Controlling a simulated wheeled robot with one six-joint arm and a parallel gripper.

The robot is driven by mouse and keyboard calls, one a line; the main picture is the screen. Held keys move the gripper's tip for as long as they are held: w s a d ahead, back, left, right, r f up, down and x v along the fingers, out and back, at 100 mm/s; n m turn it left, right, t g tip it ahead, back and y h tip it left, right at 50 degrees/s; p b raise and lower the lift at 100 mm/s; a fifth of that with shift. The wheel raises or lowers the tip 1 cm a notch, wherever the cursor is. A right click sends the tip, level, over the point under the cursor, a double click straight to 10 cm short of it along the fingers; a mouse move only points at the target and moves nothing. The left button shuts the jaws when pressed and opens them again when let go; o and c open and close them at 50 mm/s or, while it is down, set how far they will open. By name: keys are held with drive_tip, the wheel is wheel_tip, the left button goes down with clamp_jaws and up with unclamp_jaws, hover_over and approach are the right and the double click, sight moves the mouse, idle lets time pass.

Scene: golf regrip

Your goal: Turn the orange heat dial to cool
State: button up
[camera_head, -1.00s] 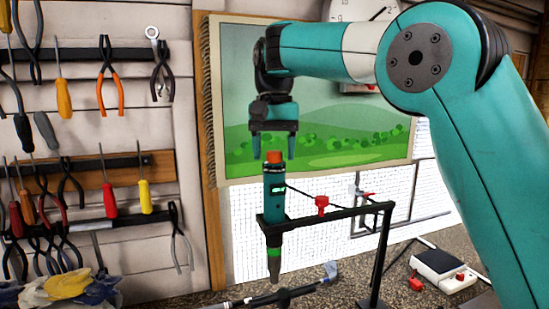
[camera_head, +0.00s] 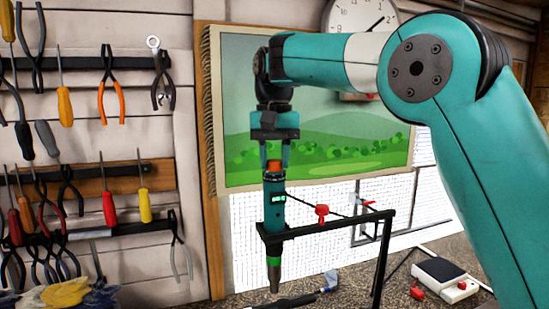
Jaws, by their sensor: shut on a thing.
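The orange heat dial (camera_head: 274,166) is the cap on top of an upright teal heat tool (camera_head: 274,214). The tool hangs in a black stand (camera_head: 330,228), with its green-banded nozzle (camera_head: 274,268) pointing down below the arm of the stand. A small green display shows on its body. My gripper (camera_head: 275,172) points straight down from above, with its two teal fingers on either side of the dial. It is shut on the dial, and the fingers partly hide the dial's sides.
A red clip (camera_head: 322,213) sits on the stand's arm. A white and black box with a red knob (camera_head: 445,279) stands on the bench at right. Pliers and screwdrivers (camera_head: 110,207) hang on the left wall. A landscape picture (camera_head: 345,140) hangs behind.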

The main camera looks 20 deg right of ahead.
drive_tip(key=n, duration=0.6)
drive_tip(key=shift+n, duration=0.4)
idle(0.4)
drive_tip(key=o, duration=0.9)
drive_tip(key=shift+o, duration=0.2)
